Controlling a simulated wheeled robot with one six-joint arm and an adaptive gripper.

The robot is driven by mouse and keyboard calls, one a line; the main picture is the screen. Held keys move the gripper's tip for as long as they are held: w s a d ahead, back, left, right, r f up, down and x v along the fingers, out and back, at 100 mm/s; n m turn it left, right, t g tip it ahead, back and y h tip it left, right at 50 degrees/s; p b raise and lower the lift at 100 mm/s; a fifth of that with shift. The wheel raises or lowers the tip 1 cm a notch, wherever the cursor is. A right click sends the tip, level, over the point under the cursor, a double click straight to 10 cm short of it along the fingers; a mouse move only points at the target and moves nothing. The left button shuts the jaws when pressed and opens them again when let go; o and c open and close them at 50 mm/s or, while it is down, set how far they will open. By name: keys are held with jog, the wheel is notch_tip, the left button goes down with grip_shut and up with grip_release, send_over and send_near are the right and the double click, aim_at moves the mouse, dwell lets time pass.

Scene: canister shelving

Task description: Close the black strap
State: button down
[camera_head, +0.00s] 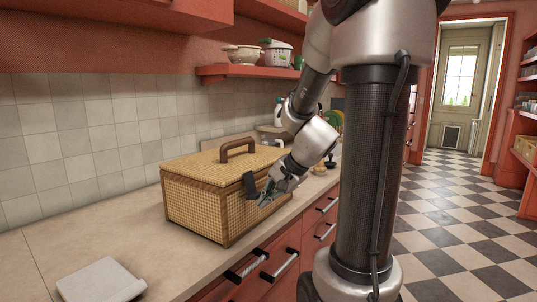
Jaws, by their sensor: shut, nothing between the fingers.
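A wicker basket (200,207) with a closed lid and a brown handle (238,148) stands on the counter. The black strap (250,185) hangs over the front edge of the lid, near the middle of the basket's front side. My gripper (262,200) is at the basket's front, just right of the strap's lower end. It is shut and empty. I cannot tell whether it touches the strap. The gripper hides part of the basket front, and the strap's lower end is too small to make out.
The counter (75,240) is clear left of the basket, apart from a light grey flat object (101,281) at the front left. Bottles and other kitchen items stand behind my arm. A red shelf (240,71) with pots hangs above. Drawers with handles (280,266) lie below the counter edge.

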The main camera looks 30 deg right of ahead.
jog(key=shift+w+a+f, duration=0.1)
jog(key=shift+w+f, duration=0.1)
jog(key=shift+w, duration=0.05)
jog(key=shift+r, duration=0.15)
dwell(0.5)
